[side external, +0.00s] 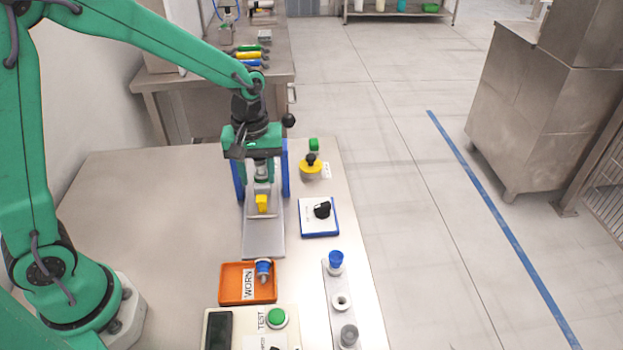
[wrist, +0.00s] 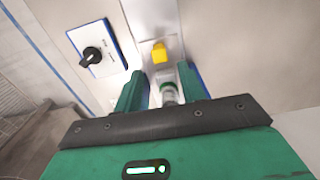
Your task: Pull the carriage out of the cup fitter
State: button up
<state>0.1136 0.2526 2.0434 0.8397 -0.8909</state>
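The cup fitter has blue uprights (side external: 286,168) on a grey base on the table. Its carriage has a yellow handle (side external: 262,203) at the front, also seen in the wrist view (wrist: 159,52). My gripper (side external: 257,153) is over the fitter, behind the yellow handle and apart from it. In the wrist view its two green fingers (wrist: 160,76) stand apart. A pale cylinder with a green band (wrist: 168,93) shows between them, with no clear contact. My gripper hides much of the fitter's upper part.
An orange tray marked WORN (side external: 229,292) holds a blue-topped cup. A tester with a green button (side external: 277,317) is in front. The table's left is clear.

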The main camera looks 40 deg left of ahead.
aim_at(261, 200)
jog(key=shift+f, duration=0.25)
jog(key=shift+f, duration=3.8)
jog(key=shift+c, duration=0.2)
grip_shut()
